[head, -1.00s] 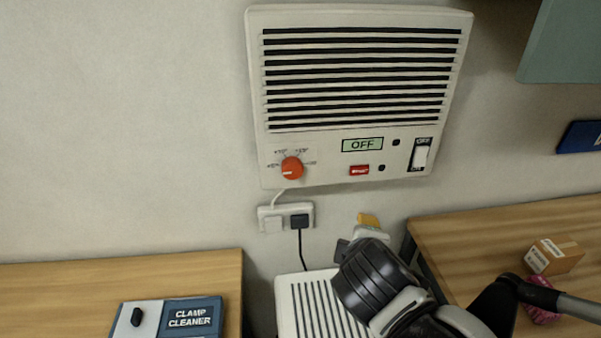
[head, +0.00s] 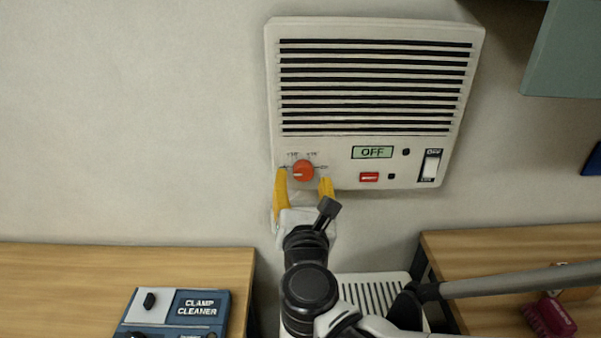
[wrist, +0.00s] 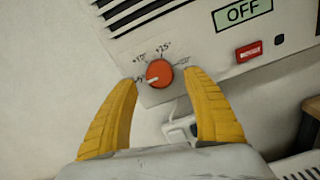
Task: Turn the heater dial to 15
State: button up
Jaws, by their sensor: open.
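The heater (head: 461,100) is a white slatted panel on the wall. Its round orange-red dial (head: 303,170) sits at the lower left, with printed marks around it. The display (head: 372,152) reads OFF. My gripper (head: 304,184) has yellow fingers, open and empty. In the head view they stand either side of the dial's lower part; in the wrist view the fingertips (wrist: 161,75) flank it. I cannot tell whether they touch it.
A red button (head: 369,177) and a white rocker switch (head: 430,167) are on the heater's lower right. Another bench (head: 480,245) is right. A socket shows behind my gripper in the wrist view.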

jog(key=shift+w+d, duration=0.1)
jog(key=shift+w, duration=1.05)
jog(key=shift+c, duration=0.2)
jog(key=c, duration=1.1)
jog(key=shift+c, duration=0.2)
